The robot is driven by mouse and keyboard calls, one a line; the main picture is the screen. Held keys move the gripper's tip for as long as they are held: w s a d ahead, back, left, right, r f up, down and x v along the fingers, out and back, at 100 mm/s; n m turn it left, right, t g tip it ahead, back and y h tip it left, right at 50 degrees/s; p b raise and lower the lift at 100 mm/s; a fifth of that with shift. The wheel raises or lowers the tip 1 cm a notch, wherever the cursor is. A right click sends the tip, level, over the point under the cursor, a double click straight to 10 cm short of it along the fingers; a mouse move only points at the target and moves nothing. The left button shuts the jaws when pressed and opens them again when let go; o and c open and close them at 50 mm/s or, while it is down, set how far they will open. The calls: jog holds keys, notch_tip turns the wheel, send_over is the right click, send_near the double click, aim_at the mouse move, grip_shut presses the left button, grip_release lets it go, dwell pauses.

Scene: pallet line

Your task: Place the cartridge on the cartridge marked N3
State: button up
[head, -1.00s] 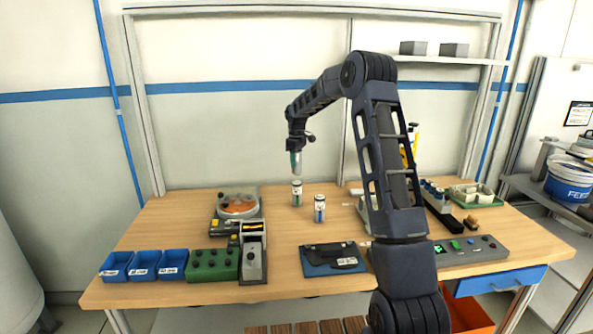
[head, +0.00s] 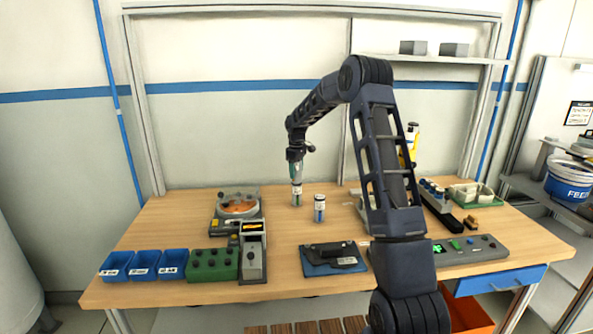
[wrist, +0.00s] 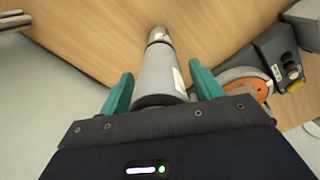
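My gripper (head: 296,177) points down with its teal fingers on either side of a grey cartridge (wrist: 160,78), and appears shut on it. The wrist view shows the lower cartridge (wrist: 158,36) in line beyond the held one. A second standing cartridge (head: 319,208) is just to the right. Neither mark is legible.
A round orange-topped device (head: 238,207) stands to the left. Blue bins (head: 145,265), a green block (head: 211,265) and a dark blue tray (head: 333,265) are along the front. A control panel (head: 470,253) is at right. The wood around the cartridges is clear.

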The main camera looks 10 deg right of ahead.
notch_tip(320, 180, up, 12)
jog(key=shift+f, duration=0.2)
jog(key=shift+s+r, duration=0.15)
jog(key=shift+r, duration=0.35)
jog(key=s+d+r+m+t, duration=0.1)
jog(key=s+d+r+m, duration=0.2)
jog(key=s, duration=0.6)
jog(key=s+d+r+m+t, duration=0.1)
jog(key=s+d+r, duration=0.3)
jog(key=s, duration=0.6)
jog(key=s+d+r+m, duration=0.2)
jog(key=s+r, duration=0.3)
jog(key=s, duration=0.4)
jog(key=s+d+f+m+t, duration=0.1)
jog(key=s+f, duration=0.1)
jog(key=s, duration=0.6)
jog(key=s+d+f+m, duration=0.2)
jog(key=s, duration=0.6)
jog(key=s+d+f+m+t, duration=0.1)
jog(key=s+d+f+m, duration=0.1)
jog(key=s, duration=0.7)
jog(key=shift+f+t, duration=0.3)
jog(key=shift+f, duration=0.15)
